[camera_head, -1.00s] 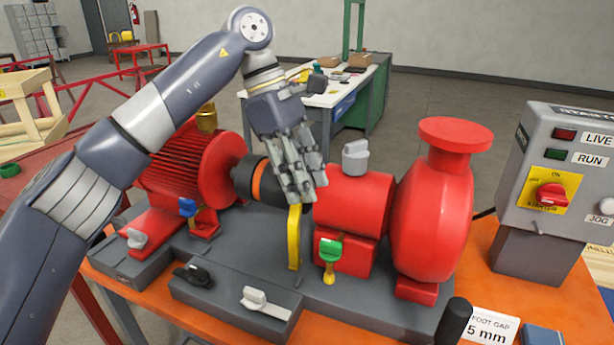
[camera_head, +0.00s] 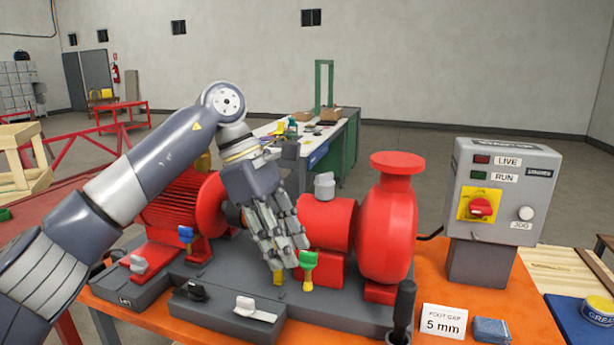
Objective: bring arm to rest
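My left arm comes in from the left over the pump skid. My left gripper (camera_head: 285,264) points down in front of the coupling area, between the red motor (camera_head: 178,215) and the red pump (camera_head: 386,232). Its fingers are extended with small gaps, and I see nothing held in them. The fingers hide most of the coupling and of a yellow upright piece (camera_head: 278,279), whose lower end shows below the fingertips. I cannot tell whether they touch it. A green-handled valve (camera_head: 308,262) stands just right of the fingertips. My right gripper is not in view.
A grey control box (camera_head: 502,190) with a red switch stands on the orange table (camera_head: 470,285) at the right. A black upright cylinder (camera_head: 403,308), a "5 mm" card (camera_head: 443,321) and a blue block (camera_head: 491,330) are near the front. A workbench (camera_head: 345,150) stands behind.

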